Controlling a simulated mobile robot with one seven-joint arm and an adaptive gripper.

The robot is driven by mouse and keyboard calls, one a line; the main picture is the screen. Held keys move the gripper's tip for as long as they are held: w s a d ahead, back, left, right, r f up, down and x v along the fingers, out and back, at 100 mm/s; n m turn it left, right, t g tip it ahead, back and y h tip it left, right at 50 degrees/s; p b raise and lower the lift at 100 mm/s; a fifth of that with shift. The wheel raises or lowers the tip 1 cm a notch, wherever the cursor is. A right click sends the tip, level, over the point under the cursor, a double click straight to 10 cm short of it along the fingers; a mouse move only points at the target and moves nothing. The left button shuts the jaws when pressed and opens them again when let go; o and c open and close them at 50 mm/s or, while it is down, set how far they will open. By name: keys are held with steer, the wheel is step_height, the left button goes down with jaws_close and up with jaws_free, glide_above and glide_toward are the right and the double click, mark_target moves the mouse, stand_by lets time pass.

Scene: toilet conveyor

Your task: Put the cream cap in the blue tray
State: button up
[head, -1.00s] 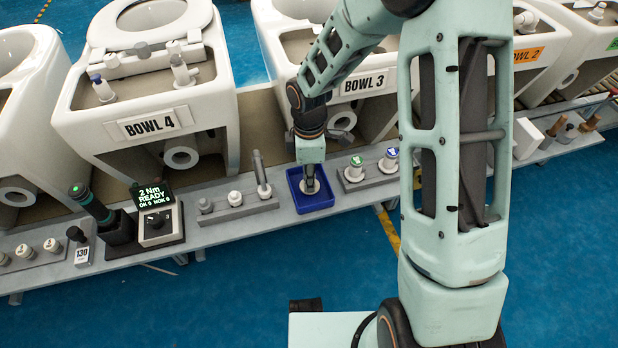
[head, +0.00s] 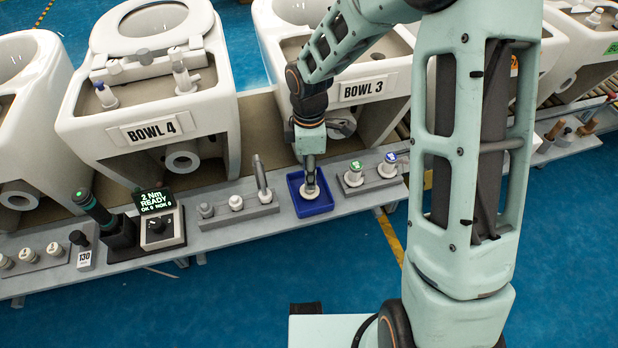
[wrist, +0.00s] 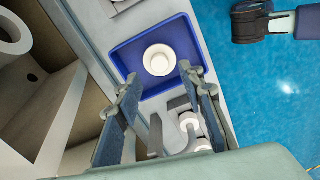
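The blue tray (head: 325,205) stands on the grey shelf in front of BOWL 3. The cream cap (head: 310,192), round and pale, lies inside it. In the wrist view the cap (wrist: 160,60) rests on the floor of the tray (wrist: 126,52), near its middle. My gripper (head: 310,183) points down over the tray, directly at the cap. In the wrist view the two fingers of my gripper (wrist: 160,73) are spread, with a gap between each fingertip and the cap. The head view does not resolve the fingers.
Left of the tray is a grey holder (head: 240,215) with fittings and an upright lever. Right of it, a block (head: 372,187) carries green- and blue-topped parts. A torque driver (head: 97,210) and its READY display (head: 155,200) stand further left. Toilet bowls rise behind the shelf.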

step_height(320, 180, up, 7)
steer(key=p, duration=0.1)
steer(key=shift+r, duration=0.1)
stand_by(0.5)
